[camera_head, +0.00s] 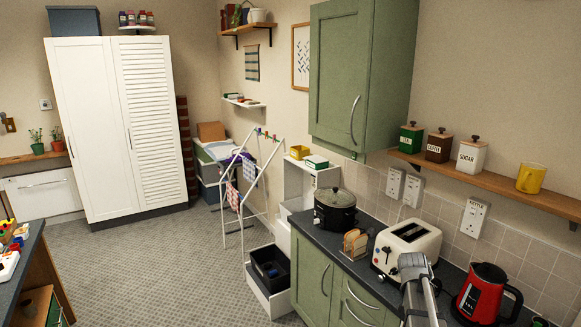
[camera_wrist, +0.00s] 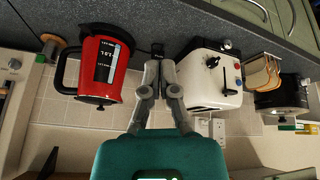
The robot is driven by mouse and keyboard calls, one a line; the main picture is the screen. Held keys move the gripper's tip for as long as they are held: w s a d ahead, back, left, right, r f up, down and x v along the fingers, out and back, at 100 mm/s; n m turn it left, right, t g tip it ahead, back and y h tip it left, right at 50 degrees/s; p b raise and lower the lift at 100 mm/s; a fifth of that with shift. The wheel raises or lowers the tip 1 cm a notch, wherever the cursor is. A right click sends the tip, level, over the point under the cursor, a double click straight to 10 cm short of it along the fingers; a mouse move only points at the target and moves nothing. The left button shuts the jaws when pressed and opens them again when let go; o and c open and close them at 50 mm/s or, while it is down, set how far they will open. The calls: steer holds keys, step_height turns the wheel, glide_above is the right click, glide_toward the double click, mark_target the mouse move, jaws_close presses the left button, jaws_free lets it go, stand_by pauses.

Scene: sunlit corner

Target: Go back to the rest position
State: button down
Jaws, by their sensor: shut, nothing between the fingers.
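My gripper (camera_wrist: 159,66) is shut and empty in the wrist view, its two grey fingers together at the tips. It hangs near the worktop, between the red kettle (camera_wrist: 100,66) on one side and the cream toaster (camera_wrist: 210,80) on the other, with no visible contact. In the head view a grey part of my arm rises at the bottom, in front of the worktop between the toaster (camera_head: 411,243) and the kettle (camera_head: 483,293). I cannot make out the fingers there.
A black slow cooker (camera_head: 336,212) and a toast rack (camera_head: 355,245) stand on the dark worktop (camera_head: 367,268). A wooden shelf (camera_head: 500,185) with canisters and a yellow mug is above. The green wall cabinet (camera_head: 345,80) overhangs. The carpeted floor (camera_head: 165,265) at left is open.

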steer(key=s+a+f+n+g+y+b, duration=0.1)
steer(key=s+a+f+n+y+b, duration=0.1)
steer(key=s+a, duration=0.7)
steer(key=s+a+f+n+g+y+b, duration=0.2)
steer(key=s+a+f+n+b, duration=0.3)
steer(key=s+a+f, duration=0.4)
steer(key=a+b, duration=0.1)
steer(key=a, duration=0.3)
steer(key=shift+a+f+g, duration=0.3)
steer(key=shift+a, duration=0.1)
